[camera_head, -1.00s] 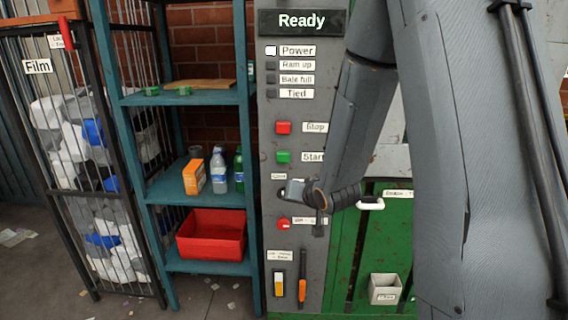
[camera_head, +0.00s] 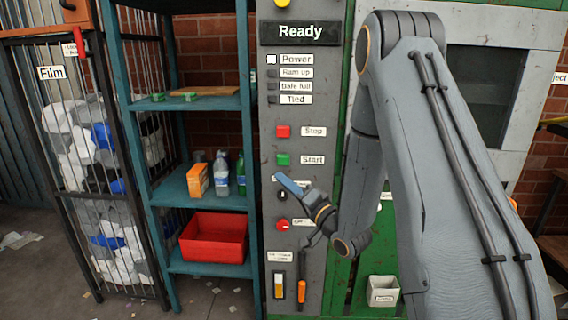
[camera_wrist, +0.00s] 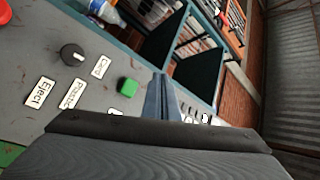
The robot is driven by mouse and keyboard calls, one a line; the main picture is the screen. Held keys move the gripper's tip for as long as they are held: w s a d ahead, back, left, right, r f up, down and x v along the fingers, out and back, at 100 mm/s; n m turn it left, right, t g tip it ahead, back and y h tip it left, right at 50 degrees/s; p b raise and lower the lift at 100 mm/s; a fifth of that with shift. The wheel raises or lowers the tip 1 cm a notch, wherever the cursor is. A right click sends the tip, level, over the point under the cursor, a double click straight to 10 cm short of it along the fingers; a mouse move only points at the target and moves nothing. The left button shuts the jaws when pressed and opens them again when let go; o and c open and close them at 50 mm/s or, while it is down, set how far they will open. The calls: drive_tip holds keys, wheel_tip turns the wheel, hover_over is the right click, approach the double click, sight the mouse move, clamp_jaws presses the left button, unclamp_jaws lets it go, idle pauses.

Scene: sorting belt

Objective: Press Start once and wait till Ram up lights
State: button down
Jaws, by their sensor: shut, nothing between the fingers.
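The green Start button (camera_head: 283,159) is on the grey control panel (camera_head: 310,190), with its Start label to the right. The red Stop button (camera_head: 283,131) is above it. The Ram up lamp (camera_head: 271,73) is dark; the Power lamp (camera_head: 271,59) is white, and the display (camera_head: 299,32) reads Ready. My gripper (camera_head: 280,178) is shut and empty, its tips just below the Start button in the head view. In the wrist view the shut fingers (camera_wrist: 160,97) stand to the right of the green button (camera_wrist: 128,88), apart from it in the picture. Whether they touch the panel cannot be told.
A black selector knob (camera_wrist: 72,54) and a red knob (camera_head: 282,225) are lower on the panel. A teal shelf (camera_head: 205,203) with bottles and a red bin (camera_head: 213,238) stands left. A film cage (camera_head: 85,190) is further left.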

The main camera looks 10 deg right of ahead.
drive_tip(key=b, duration=0.3)
approach(279, 160)
drive_tip(key=shift+w+a+r, duration=0.25)
drive_tip(key=shift+w+a, duration=0.3)
drive_tip(key=shift+w+a+r, duration=0.3)
drive_tip(key=shift+w+a, duration=0.25)
drive_tip(key=shift+a, duration=0.05)
drive_tip(key=shift+w+a+r, duration=0.25)
drive_tip(key=shift+w+a, duration=0.3)
drive_tip(key=shift+w, duration=0.05)
drive_tip(key=shift+w, duration=0.1)
idle(0.7)
drive_tip(key=shift+w+d, duration=0.1)
drive_tip(key=shift+w, duration=0.2)
drive_tip(key=shift+w+d, duration=0.2)
drive_tip(key=shift+w, duration=0.4)
idle(1.0)
drive_tip(key=shift+s, duration=0.1)
drive_tip(key=shift+s+a+p, duration=0.3)
drive_tip(key=shift+s+p, duration=0.05)
drive_tip(key=shift+s, duration=0.55)
drive_tip(key=shift+s+a+p, duration=0.25)
drive_tip(key=shift+s+p, duration=0.05)
drive_tip(key=shift+s, duration=0.5)
drive_tip(key=shift+s+a+p, duration=0.3)
drive_tip(key=shift+s, duration=0.5)
drive_tip(key=shift+s+a+p, duration=0.25)
drive_tip(key=shift+s+p, duration=0.05)
drive_tip(key=shift+s, duration=0.5)
